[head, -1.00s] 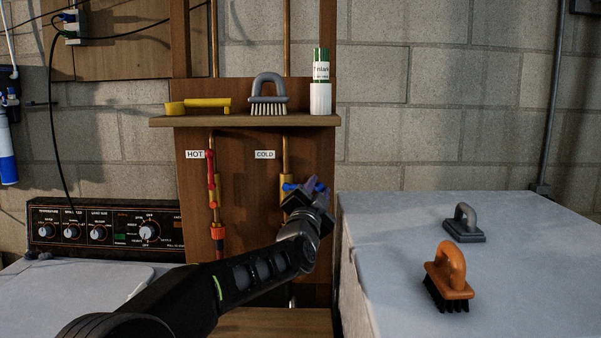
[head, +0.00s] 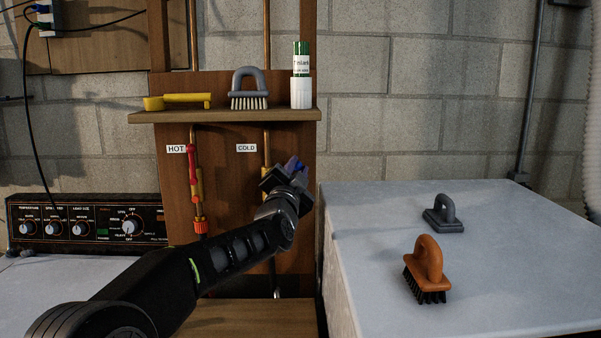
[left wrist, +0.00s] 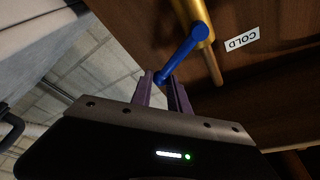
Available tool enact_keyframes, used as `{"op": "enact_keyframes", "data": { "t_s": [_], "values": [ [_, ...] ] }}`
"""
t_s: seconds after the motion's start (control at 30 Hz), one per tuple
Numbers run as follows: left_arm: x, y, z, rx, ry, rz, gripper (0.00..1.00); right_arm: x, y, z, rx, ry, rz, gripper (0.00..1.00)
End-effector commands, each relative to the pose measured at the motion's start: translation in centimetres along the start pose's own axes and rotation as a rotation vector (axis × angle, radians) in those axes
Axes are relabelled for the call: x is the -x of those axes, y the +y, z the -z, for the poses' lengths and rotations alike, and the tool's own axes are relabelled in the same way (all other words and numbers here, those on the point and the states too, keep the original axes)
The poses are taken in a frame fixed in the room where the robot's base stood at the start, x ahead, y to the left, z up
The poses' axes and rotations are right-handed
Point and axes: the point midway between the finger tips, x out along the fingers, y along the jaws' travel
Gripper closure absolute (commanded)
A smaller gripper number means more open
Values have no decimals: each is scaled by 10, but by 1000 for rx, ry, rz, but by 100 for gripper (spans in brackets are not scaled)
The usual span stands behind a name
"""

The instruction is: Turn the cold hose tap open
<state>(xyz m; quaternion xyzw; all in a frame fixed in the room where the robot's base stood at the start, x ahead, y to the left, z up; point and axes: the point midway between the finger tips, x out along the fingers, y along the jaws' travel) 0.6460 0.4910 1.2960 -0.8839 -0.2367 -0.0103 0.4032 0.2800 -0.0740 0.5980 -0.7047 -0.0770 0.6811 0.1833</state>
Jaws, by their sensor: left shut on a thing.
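The cold hose tap is a brass fitting (left wrist: 190,12) with a blue lever handle (left wrist: 182,54), on the wooden board beside the COLD label (head: 246,148). My left gripper (head: 292,170) is at this tap, right of the copper cold pipe (head: 266,150). In the left wrist view its purple fingers (left wrist: 168,90) are closed about the free end of the blue lever. The lever slants from the brass body to the fingers. In the head view the gripper hides most of the tap. My right gripper is not in view.
The hot tap's red handle (head: 192,163) is close on the left. A shelf (head: 225,116) above holds a yellow tool (head: 178,102), a grey brush (head: 249,88) and a green-and-white bottle (head: 301,75). A white chest (head: 370,220) at right bears an orange brush (head: 428,265) and a grey one (head: 443,216).

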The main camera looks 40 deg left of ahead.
Motion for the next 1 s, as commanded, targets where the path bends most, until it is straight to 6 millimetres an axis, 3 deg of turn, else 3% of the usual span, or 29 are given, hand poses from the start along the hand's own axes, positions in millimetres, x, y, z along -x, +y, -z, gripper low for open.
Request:
{"op": "enact_keyframes", "data": {
  "t_s": [0.1,0.57,1.0],
  "values": [
    [-1,-10,0,-1,-6,7,100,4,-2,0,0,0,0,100],
    [-1,-12,0,-2,-5,5,100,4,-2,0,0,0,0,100],
    [-1,-34,2,-2,-4,5,100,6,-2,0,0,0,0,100]
  ]
}}
